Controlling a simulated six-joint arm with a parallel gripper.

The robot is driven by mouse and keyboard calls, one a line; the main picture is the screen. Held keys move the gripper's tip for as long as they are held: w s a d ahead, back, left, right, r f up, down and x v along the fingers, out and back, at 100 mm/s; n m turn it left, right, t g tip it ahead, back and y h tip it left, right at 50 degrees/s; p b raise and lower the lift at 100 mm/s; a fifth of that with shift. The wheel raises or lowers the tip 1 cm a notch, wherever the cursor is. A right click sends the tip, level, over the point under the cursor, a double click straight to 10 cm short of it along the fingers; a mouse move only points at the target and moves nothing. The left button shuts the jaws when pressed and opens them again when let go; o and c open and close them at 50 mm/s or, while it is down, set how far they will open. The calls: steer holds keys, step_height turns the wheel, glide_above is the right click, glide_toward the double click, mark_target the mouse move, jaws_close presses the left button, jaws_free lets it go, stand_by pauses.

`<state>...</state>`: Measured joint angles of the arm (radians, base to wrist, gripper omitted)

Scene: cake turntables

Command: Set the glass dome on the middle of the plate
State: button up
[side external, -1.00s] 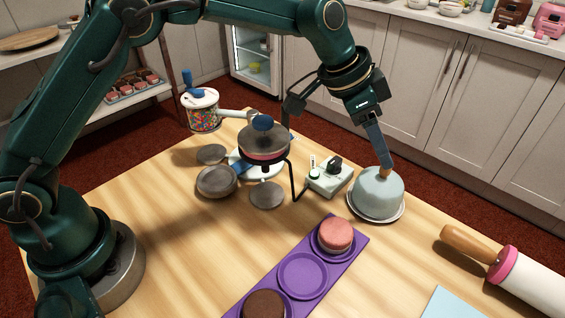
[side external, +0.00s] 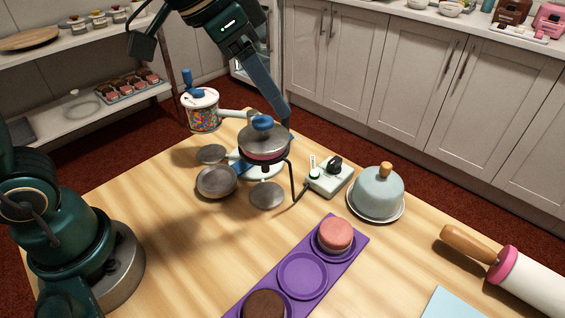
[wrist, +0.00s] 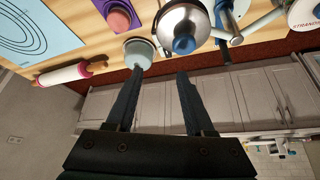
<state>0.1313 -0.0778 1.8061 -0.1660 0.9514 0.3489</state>
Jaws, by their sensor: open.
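The pale blue-grey dome (side external: 375,193) with a wooden knob stands upright on the white plate (side external: 377,219). The plate's rim shows along the dome's front and sides; I cannot tell whether the dome is exactly centred. The dome also shows in the wrist view (wrist: 139,51), near the left fingertip in the picture. My gripper (wrist: 162,74) is open, with nothing between its fingers. In the side view my gripper (side external: 286,118) is to the left of the dome, clear of it, beside the lidded stand.
A metal-lidded stand (side external: 264,142) with a blue knob is close to my fingers. A small control box (side external: 330,178) sits between it and the dome. A purple tray (side external: 327,275) with cakes and a rolling pin (side external: 505,268) lie in front. Bare wood separates them.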

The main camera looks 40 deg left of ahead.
steer(key=s+a+f+n+y, duration=0.1)
steer(key=s+a+f+n, duration=0.1)
steer(key=s, duration=0.4)
steer(key=s+a+f+n+y, duration=0.1)
steer(key=s+a+f+n, duration=0.1)
steer(key=s, duration=0.4)
steer(key=a+f, duration=0.1)
steer(key=a, duration=0.1)
steer(key=shift+s+a+f+n, duration=0.35)
steer(key=shift+s+n, duration=0.05)
